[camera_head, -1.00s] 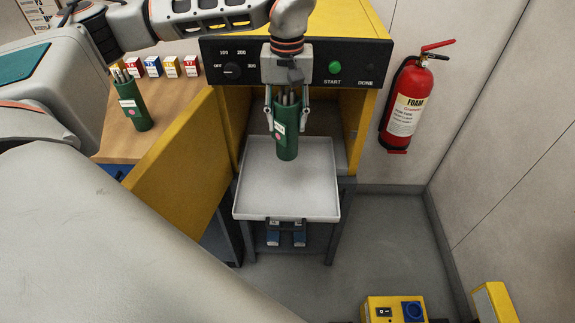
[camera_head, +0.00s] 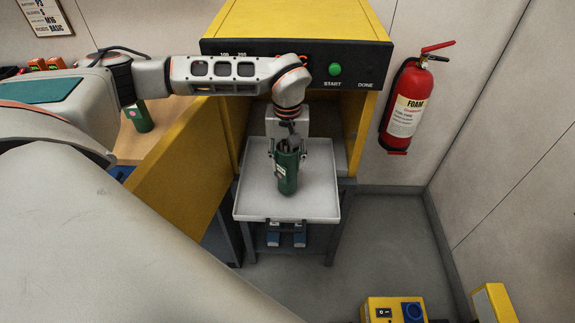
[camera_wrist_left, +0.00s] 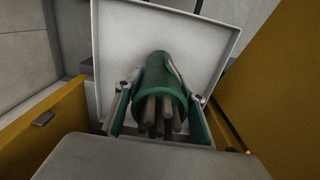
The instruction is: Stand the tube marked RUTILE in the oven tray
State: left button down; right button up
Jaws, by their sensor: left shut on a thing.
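My left gripper (camera_head: 287,154) is shut on a green tube (camera_head: 287,178) with several grey rods in it. The tube is upright over the middle of the white oven tray (camera_head: 318,205), its base at or very near the tray floor; I cannot tell whether it touches. The tube's label is too small to read. In the left wrist view the green tube (camera_wrist_left: 157,75) sits between the two fingers, rods toward the camera, with the tray (camera_wrist_left: 118,30) behind it. My right gripper is not in view.
The oven (camera_head: 300,22) is open, its yellow door (camera_head: 180,155) swung out left of the tray. Another green tube (camera_head: 141,117) stands on the wooden bench, partly behind my arm. A red extinguisher (camera_head: 407,105) hangs on the right wall. The tray's right side is free.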

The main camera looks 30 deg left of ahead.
pick_arm(q)
jog(key=shift+f, duration=0.8)
jog(key=shift+f, duration=0.1)
jog(key=c, duration=1.3)
grip_release()
jog(key=shift+f, duration=0.1)
jog(key=shift+o, duration=0.2)
notch_tip(320, 180, up, 12)
jog(key=shift+r+b, duration=0.15)
jog(key=shift+b, duration=0.25)
jog(key=shift+s+d, duration=0.1)
